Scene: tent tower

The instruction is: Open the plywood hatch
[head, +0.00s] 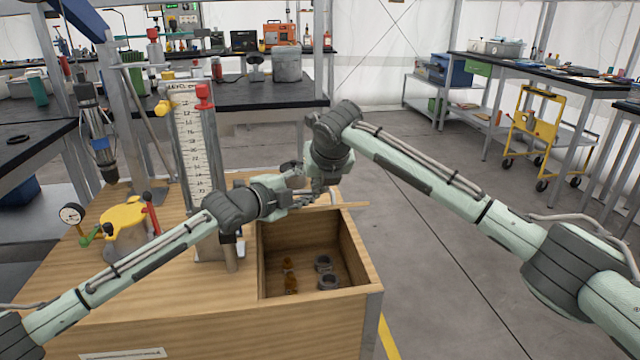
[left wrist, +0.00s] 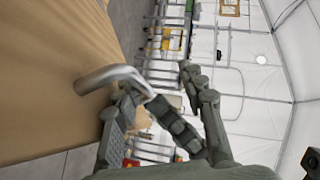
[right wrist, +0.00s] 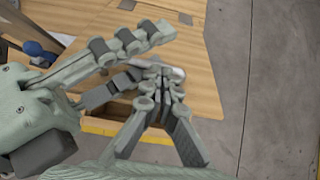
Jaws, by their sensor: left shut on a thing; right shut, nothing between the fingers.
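The plywood hatch (head: 350,205) shows as a thin, nearly edge-on strip behind the open compartment (head: 371,268). In the left wrist view, a broad plywood face (left wrist: 45,70) carries a bent metal handle (left wrist: 100,79). My left gripper (head: 292,200) is shut on this handle, and its fingers show in the left wrist view (left wrist: 135,103). My right gripper (head: 318,192) is shut and empty, close beside the left one. In the right wrist view its fingertips (right wrist: 158,78) meet near the silver handle end (right wrist: 176,73). The grippers partly hide the handle and hatch; its exact tilt is unclear.
Several nuts and brass parts (head: 290,284) lie in the compartment. A scaled column (head: 187,140), a yellow valve (head: 124,216) and a gauge (head: 72,214) stand on the bench to the left. The floor (head: 440,270) right of the bench is clear.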

